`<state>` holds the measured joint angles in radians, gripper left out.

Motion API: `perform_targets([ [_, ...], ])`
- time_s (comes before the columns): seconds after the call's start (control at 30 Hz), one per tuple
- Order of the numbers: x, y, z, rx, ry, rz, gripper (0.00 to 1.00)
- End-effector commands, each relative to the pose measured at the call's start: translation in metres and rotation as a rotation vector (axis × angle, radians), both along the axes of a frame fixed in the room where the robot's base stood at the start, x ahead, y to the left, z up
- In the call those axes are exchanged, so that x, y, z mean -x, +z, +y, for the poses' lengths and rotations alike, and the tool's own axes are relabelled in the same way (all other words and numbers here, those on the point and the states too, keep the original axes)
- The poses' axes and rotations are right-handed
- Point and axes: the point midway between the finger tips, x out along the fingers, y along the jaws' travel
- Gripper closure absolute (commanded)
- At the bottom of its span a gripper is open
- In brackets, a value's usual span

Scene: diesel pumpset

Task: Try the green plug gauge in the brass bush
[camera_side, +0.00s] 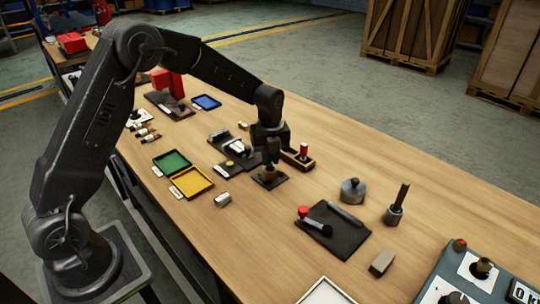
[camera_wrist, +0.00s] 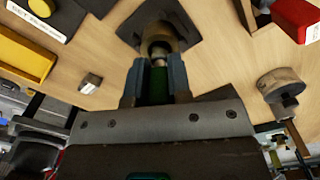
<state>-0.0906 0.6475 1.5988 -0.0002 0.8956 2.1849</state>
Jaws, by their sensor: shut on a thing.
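My gripper (camera_wrist: 158,78) is shut on the green plug gauge (camera_wrist: 158,90), whose green handle shows between the two fingers in the wrist view. The gauge's bright metal end (camera_wrist: 158,60) points at the brass bush (camera_wrist: 163,36) and meets or overlaps its mouth. I cannot tell whether it is inside or how deep. The bush stands on a dark base plate (camera_wrist: 187,22). In the side view my gripper (camera_side: 269,160) is directly above the bush (camera_side: 269,174), and the gauge is hidden by the fingers there.
A small wooden tray with a red-topped piece (camera_side: 304,149) stands close to the right of my gripper. Green (camera_side: 172,161) and yellow (camera_side: 192,182) trays lie to the left. A dark mat with tools (camera_side: 333,240) is in front, beside a grey round weight (camera_side: 352,190).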

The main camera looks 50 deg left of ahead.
Motion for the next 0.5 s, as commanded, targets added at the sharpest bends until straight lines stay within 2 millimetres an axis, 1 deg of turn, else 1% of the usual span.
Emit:
perform_targets([
  [0.5, -0.0001, -0.0061, -0.0001, 0.0, 0.0, 0.0, 1.0],
])
